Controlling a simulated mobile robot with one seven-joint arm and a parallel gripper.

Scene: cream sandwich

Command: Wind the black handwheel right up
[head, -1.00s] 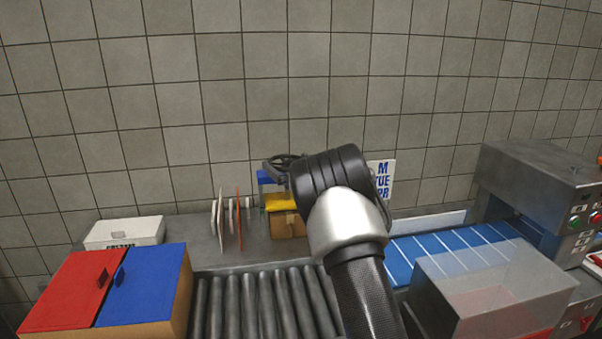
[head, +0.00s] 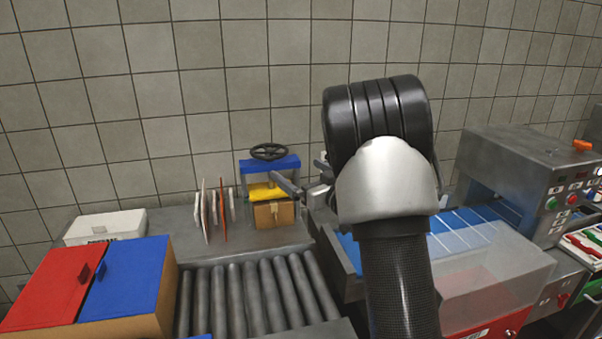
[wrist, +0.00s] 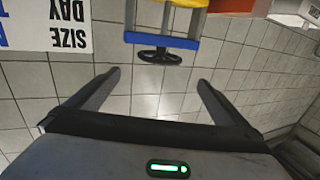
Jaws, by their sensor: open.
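The black handwheel (head: 268,152) sits on top of a blue frame (head: 283,163) at the back of the counter, with a yellow part (head: 262,192) below it. In the wrist view, which is upside down, the handwheel (wrist: 160,57) and the blue frame (wrist: 191,44) show at top centre, ahead of my fingers. My gripper (wrist: 157,79) is open and empty, its two fingers wide apart and clear of the wheel. In the head view my gripper (head: 297,169) is right of the wheel, partly hidden behind my arm.
A brown box (head: 262,215) stands under the yellow part. Upright thin boards (head: 224,217) stand left of it. A roller conveyor (head: 250,300), a box with red (head: 50,290) and blue (head: 125,280) lids, and a blue belt machine (head: 520,165) surround it. A lettered sign (wrist: 45,25) is near.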

